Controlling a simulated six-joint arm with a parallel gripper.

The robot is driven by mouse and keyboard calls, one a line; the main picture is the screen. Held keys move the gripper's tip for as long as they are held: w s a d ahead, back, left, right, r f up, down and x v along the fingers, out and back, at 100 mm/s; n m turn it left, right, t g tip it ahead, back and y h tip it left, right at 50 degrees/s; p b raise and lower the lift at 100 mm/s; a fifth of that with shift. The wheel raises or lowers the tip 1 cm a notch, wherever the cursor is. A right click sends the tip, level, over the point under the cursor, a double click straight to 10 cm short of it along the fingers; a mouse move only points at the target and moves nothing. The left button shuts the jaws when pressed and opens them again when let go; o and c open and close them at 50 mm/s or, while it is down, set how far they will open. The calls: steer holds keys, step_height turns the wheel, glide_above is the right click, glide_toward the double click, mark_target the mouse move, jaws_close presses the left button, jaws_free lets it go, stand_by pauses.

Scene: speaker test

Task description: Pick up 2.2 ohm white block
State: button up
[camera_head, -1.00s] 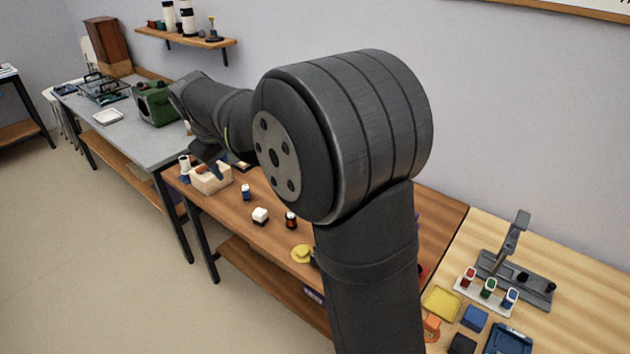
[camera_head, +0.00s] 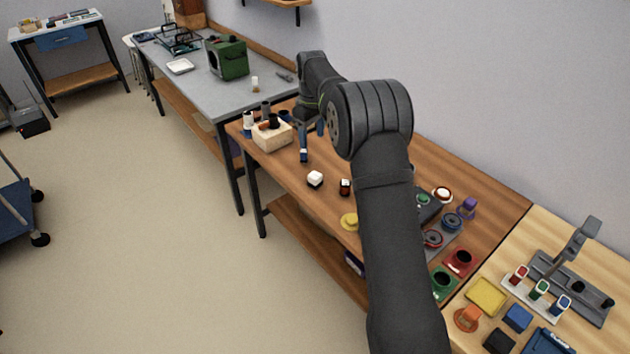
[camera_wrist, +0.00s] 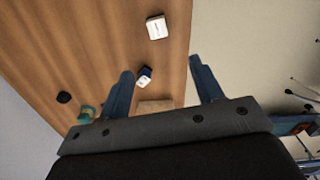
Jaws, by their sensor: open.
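A small white block (camera_head: 315,179) lies on the brown wooden table near its front edge. It also shows in the wrist view (camera_wrist: 157,27), near the top, with dark print too small to read. My gripper (camera_wrist: 161,68) is open and empty, its two blue fingers spread, with the white block beyond the fingertips. In the head view my gripper (camera_head: 311,133) hangs over the table, behind and left of the white block.
A pale wooden holder (camera_head: 272,138) stands left of the gripper. A dark, orange-banded cylinder (camera_head: 345,187) stands right of the white block, and a yellow piece (camera_head: 349,221) lies nearer the front edge. Speaker parts (camera_head: 432,238) crowd the table's right part.

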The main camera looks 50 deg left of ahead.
mark_target(315, 175)
step_height(315, 175, down, 12)
steer(key=shift+r, duration=0.15)
steer(key=shift+w+d+f, duration=0.15)
steer(key=shift+d+f, duration=0.05)
steer(key=shift+f, duration=1.15)
steer(key=shift+w+d+f, duration=0.1)
steer(key=shift+d+f, duration=0.1)
steer(key=shift+f, duration=1.15)
steer(key=c, duration=1.1)
